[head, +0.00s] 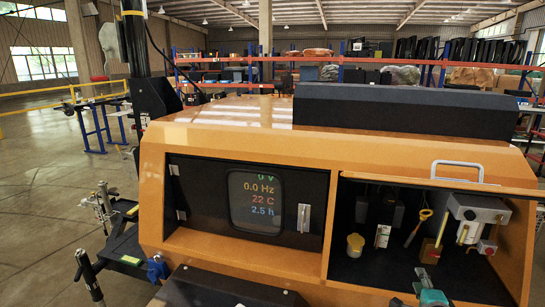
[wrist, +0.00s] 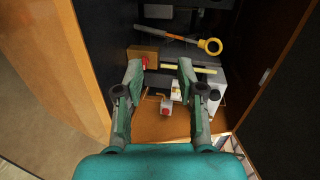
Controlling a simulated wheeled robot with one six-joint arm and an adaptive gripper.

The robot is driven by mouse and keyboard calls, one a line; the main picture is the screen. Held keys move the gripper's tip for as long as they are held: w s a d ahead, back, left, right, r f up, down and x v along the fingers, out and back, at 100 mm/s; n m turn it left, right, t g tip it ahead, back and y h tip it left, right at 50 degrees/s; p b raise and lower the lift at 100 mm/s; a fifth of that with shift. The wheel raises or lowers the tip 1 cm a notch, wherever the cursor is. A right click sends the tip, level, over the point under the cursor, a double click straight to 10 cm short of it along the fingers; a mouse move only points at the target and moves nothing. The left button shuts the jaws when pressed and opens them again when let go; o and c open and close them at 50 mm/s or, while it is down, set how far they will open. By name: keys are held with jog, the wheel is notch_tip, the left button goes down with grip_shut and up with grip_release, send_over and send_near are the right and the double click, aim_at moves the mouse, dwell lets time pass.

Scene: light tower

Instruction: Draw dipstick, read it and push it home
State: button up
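The dipstick has a yellow ring handle (head: 425,215) and stands tilted inside the open compartment in the head view. In the wrist view its ring (wrist: 210,46) lies beyond my right finger, with an orange and grey shaft running left. How deep its lower end sits is hidden. My gripper (wrist: 161,70) is open, its two fingers apart with nothing held between them. The ring is beyond the fingertips and apart from them.
A brass-brown block (wrist: 142,54) with a red part and a pale yellow rod (wrist: 188,70) lie near the fingertips. A white-grey unit (head: 478,212) fills the compartment's right side. A yellow cap (head: 355,245) stands left. The raised door (head: 440,168) overhangs; a display (head: 256,204) is left.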

jog(key=s+a+f+n+y, duration=0.1)
jog(key=s+a+f+n, duration=0.2)
jog(key=s+a+f, duration=0.45)
jog(key=s+a+f+n, duration=0.2)
jog(key=s+a+n, duration=0.15)
jog(key=s, duration=0.75)
jog(key=s+a+f+n+y, duration=0.1)
jog(key=s+a+f+n, duration=0.2)
jog(key=s+a+f, duration=0.45)
jog(key=s+a+r+n, duration=0.1)
jog(key=s+r+n, duration=0.2)
jog(key=s, duration=0.6)
jog(key=s+a+r+n+y, duration=0.1)
jog(key=s+r+n, duration=0.3)
jog(key=s, duration=0.6)
jog(key=s+a+r+n+y, duration=0.1)
jog(key=s+a+r+n, duration=0.2)
jog(key=s, duration=0.6)
jog(key=shift+s+r+n, duration=0.2)
jog(key=shift+r+n, duration=0.25)
jog(key=shift+r, duration=0.4)
